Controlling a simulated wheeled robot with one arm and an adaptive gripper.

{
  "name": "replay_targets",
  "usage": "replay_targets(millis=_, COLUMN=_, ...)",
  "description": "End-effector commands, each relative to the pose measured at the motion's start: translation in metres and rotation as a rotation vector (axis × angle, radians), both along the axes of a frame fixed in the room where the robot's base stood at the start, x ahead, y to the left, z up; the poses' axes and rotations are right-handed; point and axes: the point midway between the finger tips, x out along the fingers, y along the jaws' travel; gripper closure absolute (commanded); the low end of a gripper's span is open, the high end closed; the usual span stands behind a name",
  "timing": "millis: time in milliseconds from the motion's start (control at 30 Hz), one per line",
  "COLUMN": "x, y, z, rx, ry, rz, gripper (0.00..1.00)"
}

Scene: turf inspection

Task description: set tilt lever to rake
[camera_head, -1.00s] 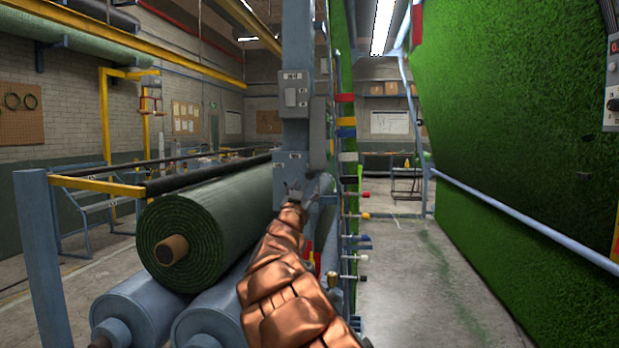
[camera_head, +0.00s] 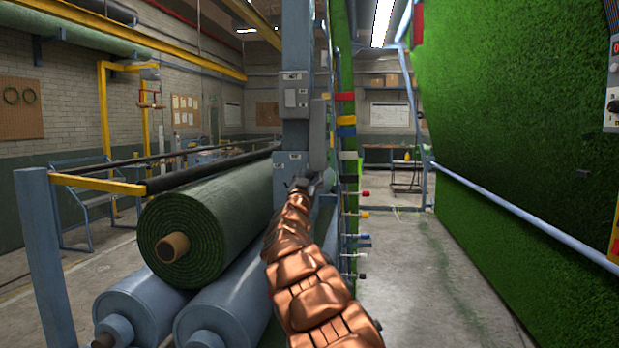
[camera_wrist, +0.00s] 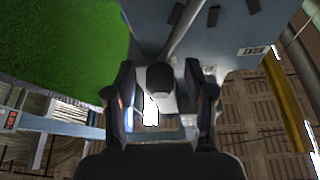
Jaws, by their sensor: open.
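The tilt lever (camera_wrist: 186,28) shows in the wrist view as a grey bar coming down from a blue-grey panel (camera_wrist: 235,35), ending in a dark rounded knob (camera_wrist: 160,77). My gripper (camera_wrist: 162,88) is open, one dark finger on either side of the knob in the picture. I cannot tell whether the fingers reach around the knob or touch it. In the head view my gripper (camera_head: 301,184) is small, at the end of my copper-coloured arm, by the blue-grey post (camera_head: 293,136). The lever is not clearly visible there. Small labels on the panel are unreadable.
A dark green turf roll (camera_head: 222,212) lies on blue-grey rollers (camera_head: 150,292) to the left of my arm. A rail (camera_head: 520,217) runs along the green turf wall (camera_head: 520,120) at right. The floor aisle (camera_head: 415,275) between them is clear.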

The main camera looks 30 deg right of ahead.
Motion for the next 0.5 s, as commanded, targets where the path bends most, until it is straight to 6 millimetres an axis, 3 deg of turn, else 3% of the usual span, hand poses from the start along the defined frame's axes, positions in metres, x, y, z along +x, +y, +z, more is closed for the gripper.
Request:
replay_targets(millis=167, x=0.0000, y=-0.0001, z=-0.0003, rx=0.000, ry=0.000, rz=0.000, gripper=0.48)
replay_targets(millis=500, x=0.0000, y=0.0000, z=-0.0002, rx=0.000, ry=0.000, rz=0.000, gripper=0.84)
